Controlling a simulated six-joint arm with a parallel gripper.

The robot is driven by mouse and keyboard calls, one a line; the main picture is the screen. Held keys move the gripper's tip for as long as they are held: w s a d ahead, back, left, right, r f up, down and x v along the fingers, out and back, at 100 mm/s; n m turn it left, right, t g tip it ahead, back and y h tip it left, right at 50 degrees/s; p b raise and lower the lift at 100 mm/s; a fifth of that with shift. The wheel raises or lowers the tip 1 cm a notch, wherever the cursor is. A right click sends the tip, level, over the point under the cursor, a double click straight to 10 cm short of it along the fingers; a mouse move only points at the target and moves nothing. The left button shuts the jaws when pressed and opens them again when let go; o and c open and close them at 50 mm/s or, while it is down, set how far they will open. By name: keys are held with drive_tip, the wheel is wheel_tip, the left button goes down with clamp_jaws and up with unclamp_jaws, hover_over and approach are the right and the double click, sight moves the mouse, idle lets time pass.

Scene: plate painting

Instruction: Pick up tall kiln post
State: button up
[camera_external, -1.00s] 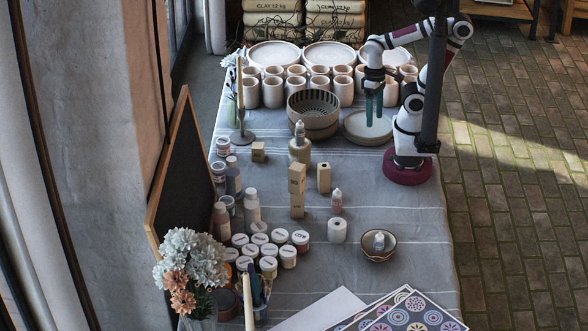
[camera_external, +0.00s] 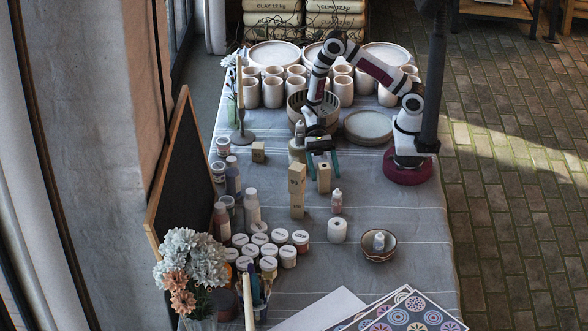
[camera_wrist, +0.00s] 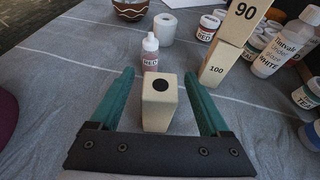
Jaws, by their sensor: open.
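A pale, upright kiln post (camera_external: 324,182) with a dark round mark on its top stands on the grey cloth. In the wrist view this post (camera_wrist: 159,110) shows between my two green fingers, with a gap on each side. My gripper (camera_external: 322,167) is open and empty, at the upper part of the post; it also shows in the wrist view (camera_wrist: 159,73). Left of it, a block marked 90 (camera_wrist: 236,21) sits on a post marked 100 (camera_wrist: 219,64); this stack also stands in the external view (camera_external: 297,193). No number shows on the post between my fingers.
A small dropper bottle (camera_wrist: 150,50), a white roll (camera_external: 337,230) and a bowl (camera_external: 379,255) stand nearby. A bottle (camera_external: 297,150) and a ribbed bowl (camera_external: 300,113) stand behind. Open cloth lies to the right.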

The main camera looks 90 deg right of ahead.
drive_tip(key=x, duration=0.3)
drive_tip(key=shift+r, duration=0.1)
clamp_jaws()
